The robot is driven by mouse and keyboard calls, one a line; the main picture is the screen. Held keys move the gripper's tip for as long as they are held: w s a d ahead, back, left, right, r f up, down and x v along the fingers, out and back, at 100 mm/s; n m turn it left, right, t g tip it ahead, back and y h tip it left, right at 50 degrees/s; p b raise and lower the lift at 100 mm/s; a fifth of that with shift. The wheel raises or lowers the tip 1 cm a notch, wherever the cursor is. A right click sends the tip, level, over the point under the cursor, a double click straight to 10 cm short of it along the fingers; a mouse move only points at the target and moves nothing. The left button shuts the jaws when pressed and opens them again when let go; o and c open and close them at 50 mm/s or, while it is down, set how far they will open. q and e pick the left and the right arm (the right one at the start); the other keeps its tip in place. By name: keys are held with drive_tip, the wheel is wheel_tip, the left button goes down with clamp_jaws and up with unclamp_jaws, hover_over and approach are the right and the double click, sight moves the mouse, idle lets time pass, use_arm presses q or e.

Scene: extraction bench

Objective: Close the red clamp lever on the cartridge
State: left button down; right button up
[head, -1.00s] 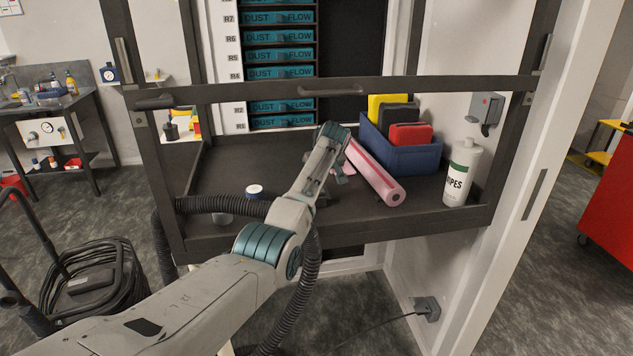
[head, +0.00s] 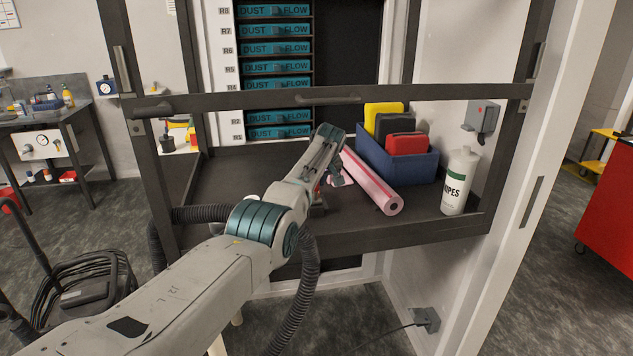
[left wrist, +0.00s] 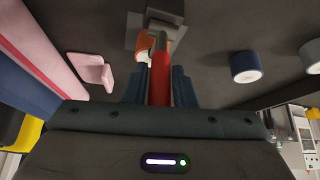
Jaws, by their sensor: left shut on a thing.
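My left gripper (left wrist: 157,90) has its two dark blue fingers on either side of the red clamp lever (left wrist: 161,74) and is shut on it. In the left wrist view the lever runs up to a grey clamp base (left wrist: 172,14), with an orange-brown piece (left wrist: 143,43) beside it. In the head view the gripper (head: 336,180) is low over the dark bench, left of the pink roll. A bit of red (head: 318,188) shows there, mostly hidden behind my arm. I cannot make out the cartridge in the clamp clearly. My right gripper is in neither view.
A pink roll (head: 371,184) lies close right of the gripper. A blue bin (head: 407,167) with coloured cases and a wipes bottle (head: 458,180) stand further right. A frame bar (head: 420,93) crosses above. A dark hose (head: 200,214) runs along the left front. Teal cartridges (head: 277,65) fill the rack behind.

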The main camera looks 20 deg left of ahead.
use_arm(q)
drive_tip(key=c, duration=1.2)
unclamp_jaws()
drive_tip(key=shift+f, duration=0.25)
drive_tip(key=shift+a, duration=0.1)
drive_tip(key=shift+s+d+r, duration=0.15)
drive_tip(key=shift+d+r, duration=0.1)
drive_tip(key=shift+r, duration=0.35)
drive_tip(key=b+v, duration=0.2)
drive_tip(key=v, duration=0.4)
